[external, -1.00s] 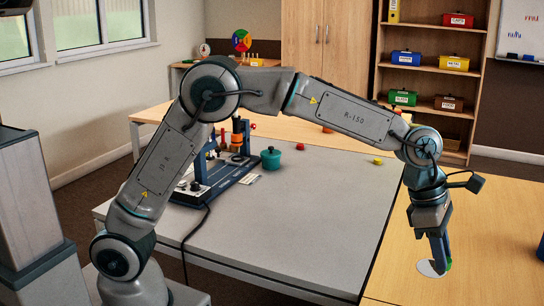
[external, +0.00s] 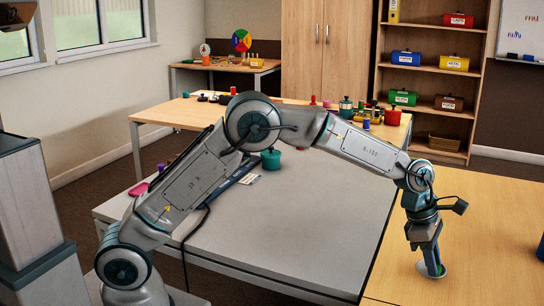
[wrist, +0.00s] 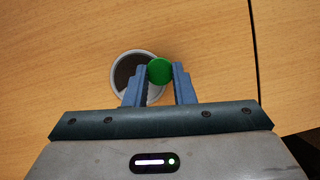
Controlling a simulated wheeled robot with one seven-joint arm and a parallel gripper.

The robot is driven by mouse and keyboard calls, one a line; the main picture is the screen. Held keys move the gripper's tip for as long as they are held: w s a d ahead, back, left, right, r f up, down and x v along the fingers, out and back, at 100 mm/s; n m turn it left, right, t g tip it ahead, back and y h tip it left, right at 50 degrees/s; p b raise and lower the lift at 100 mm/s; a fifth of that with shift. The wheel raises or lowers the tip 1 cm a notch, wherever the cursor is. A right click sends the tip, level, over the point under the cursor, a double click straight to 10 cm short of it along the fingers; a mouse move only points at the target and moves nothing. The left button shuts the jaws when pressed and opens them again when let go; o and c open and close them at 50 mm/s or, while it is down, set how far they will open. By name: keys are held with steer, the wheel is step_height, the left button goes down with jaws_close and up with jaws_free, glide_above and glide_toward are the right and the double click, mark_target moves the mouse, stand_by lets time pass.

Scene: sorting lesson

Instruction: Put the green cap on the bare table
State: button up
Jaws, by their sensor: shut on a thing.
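The green cap (wrist: 160,71) is between the two blue fingers of my gripper (wrist: 159,74) in the wrist view. My gripper is shut on it. In the wrist view the cap overlaps the right side of a round, pale-rimmed dish (wrist: 114,84) with a dark inside. I cannot tell whether the cap touches the dish or the table.
The grey table (external: 300,220) adjoins the wooden one on the left, with a dark seam between them. A teal pot (external: 271,160) stands on the grey table. A dark blue object (external: 540,252) is at the right picture edge.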

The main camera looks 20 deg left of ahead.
steer(key=shift+f, duration=0.4)
steer(key=shift+f, duration=0.15)
steer(key=o, duration=1)
steer(key=shift+c, duration=0.2)
